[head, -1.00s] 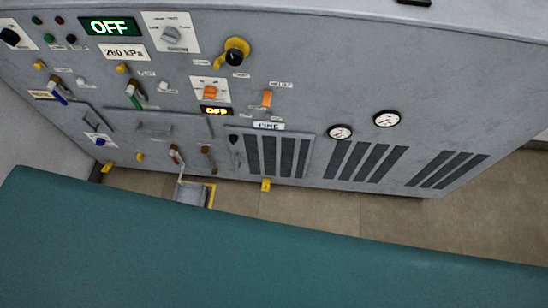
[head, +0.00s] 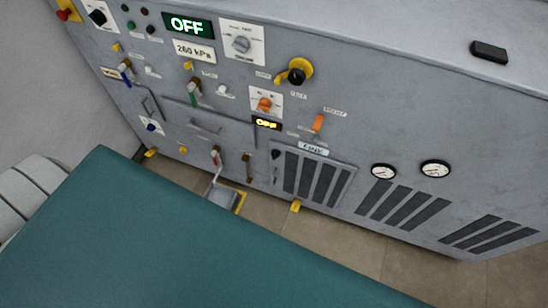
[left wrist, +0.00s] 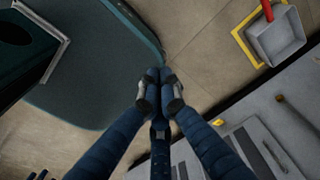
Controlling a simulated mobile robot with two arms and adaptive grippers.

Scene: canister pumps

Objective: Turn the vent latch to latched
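The grey machine front carries several handles and small labels that are mostly too small to read. A slotted vent door (head: 315,178) is low on it, with a small black handle (head: 276,154) at its upper left corner. This may be the vent latch; I cannot read its setting. In the left wrist view, my left gripper (left wrist: 159,76) points at the floor with its fingertips together and nothing visible between them. It is apart from the machine's slotted front (left wrist: 185,150). Neither gripper shows in the head view.
A teal surface (head: 190,240) lies between me and the machine. A grey tray (head: 224,197) with a yellow border is on the floor; it also shows in the left wrist view (left wrist: 278,38). Tan floor (head: 325,240) is clear. A black box (head: 489,51) sits on top.

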